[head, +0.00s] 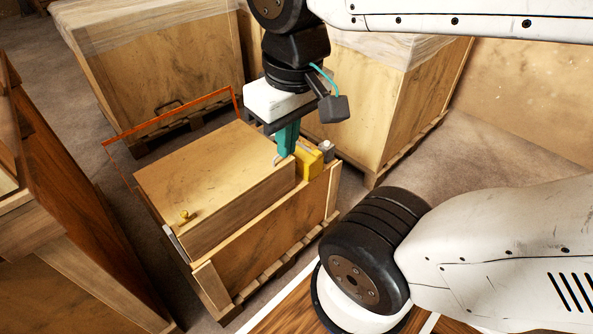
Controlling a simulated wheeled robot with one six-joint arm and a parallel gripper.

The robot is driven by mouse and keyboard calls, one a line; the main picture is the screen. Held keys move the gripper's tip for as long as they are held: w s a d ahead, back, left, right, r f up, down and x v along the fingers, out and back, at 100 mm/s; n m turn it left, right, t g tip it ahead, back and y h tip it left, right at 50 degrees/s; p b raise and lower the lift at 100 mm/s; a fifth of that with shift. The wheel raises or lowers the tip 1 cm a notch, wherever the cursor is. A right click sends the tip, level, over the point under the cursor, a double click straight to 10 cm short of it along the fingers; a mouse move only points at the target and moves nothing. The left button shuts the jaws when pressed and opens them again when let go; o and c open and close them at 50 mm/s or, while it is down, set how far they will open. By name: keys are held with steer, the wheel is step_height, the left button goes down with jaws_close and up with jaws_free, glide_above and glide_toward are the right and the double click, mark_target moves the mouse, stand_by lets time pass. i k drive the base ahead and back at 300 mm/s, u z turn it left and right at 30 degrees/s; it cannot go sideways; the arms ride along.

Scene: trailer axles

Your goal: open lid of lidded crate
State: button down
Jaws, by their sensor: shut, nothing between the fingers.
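The lidded crate (266,248) is a wooden box standing on the floor in the middle of the head view. A small yellow knob (184,216) sits on the lid's near left corner. My gripper (284,153), with teal fingers, is shut and empty, pointing down at the lid's right end. Its tips are close to a small pale curved piece there; whether they touch it, I cannot tell.
A yellow block (308,160) and a small grey item (327,150) sit at the crate's right end. An orange frame (170,117) stands behind the crate. Large wrapped wooden crates (160,70) fill the back, and wooden furniture (70,220) stands close on the left.

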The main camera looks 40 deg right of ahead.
mark_target(203, 177)
steer(key=u, duration=2)
steer(key=i, duration=0.65)
steer(key=z, duration=2.15)
